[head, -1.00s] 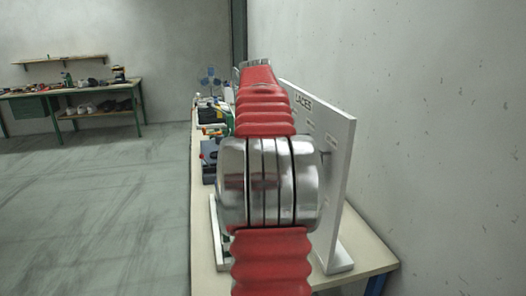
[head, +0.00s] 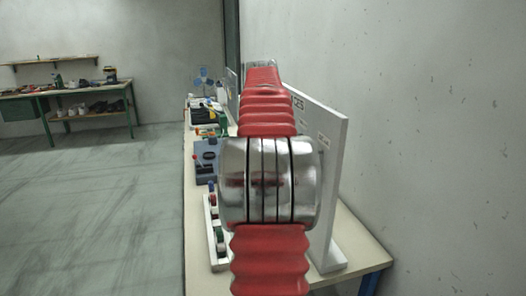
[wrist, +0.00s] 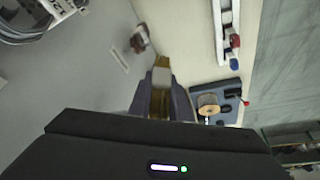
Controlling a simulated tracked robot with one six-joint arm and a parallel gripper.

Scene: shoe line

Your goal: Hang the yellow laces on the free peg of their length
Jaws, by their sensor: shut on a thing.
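In the wrist view my gripper (wrist: 162,98) is shut on the yellow laces (wrist: 161,76), a small yellow-brown bundle standing out past the fingertips. The pale lace board (wrist: 85,75) fills the left of that view. A dark reddish bundle (wrist: 138,39) is at the board, just beyond the held laces. My arm hides the gripper, the laces and most of the board's face there.
The bench (head: 350,245) runs along the right wall. A white rack (head: 217,245) with small coloured items and a blue-grey holder (head: 207,160) stand left of my arm. In the wrist view a spool (wrist: 208,104) sits in a dark holder. The floor to the left is clear.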

